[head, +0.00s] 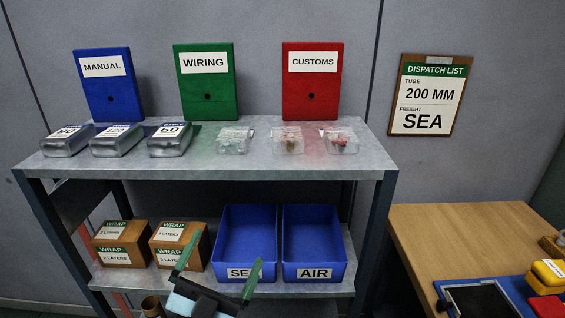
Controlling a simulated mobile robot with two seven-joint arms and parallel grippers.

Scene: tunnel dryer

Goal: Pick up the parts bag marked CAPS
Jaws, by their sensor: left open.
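Three small clear parts bags lie in a row on the right half of the shelf unit's top: a left bag (234,140), a middle bag (287,140) with brownish contents, and a right bag (340,141) with reddish contents. Their markings are too small to read, so I cannot tell which is marked CAPS. My left gripper (225,254) is open and empty at the bottom of the view. It shows in front of the lower shelf, below the bags and well apart from them. My right gripper is not in view.
Three grey boxes (117,141) sit left of the bags. Manual (108,84), Wiring (205,92) and Customs (313,90) folders stand behind. The lower shelf holds wrap boxes (123,243) and blue bins (314,243). A wooden table (470,235) is at right.

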